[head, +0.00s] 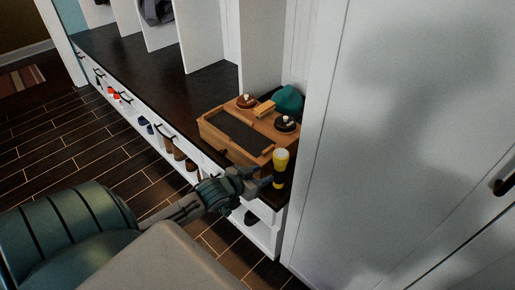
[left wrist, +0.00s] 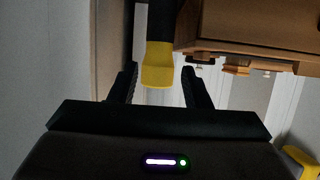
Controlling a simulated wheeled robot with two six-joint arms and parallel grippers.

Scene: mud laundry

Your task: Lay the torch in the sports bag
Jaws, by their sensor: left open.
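The torch (head: 280,162) has a yellow head and a dark body. It stands upright on the dark bench top near its right end, beside a wooden box. My left gripper (head: 262,181) is close to it, to its left in the head view. In the left wrist view the torch's yellow end (left wrist: 158,66) shows between the two open fingers (left wrist: 158,84), with a visible gap on each side. I cannot tell how deep it is between them. I see no sports bag in either view. My right gripper is not in view.
The wooden box (head: 212,133) with a dark panel holds round tins (head: 286,124), a brush (head: 264,108) and a teal cloth (head: 288,98). A tall white cabinet (head: 400,130) stands close on the right. Shoes sit in cubbies below the bench (head: 140,62). The bench farther left is clear.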

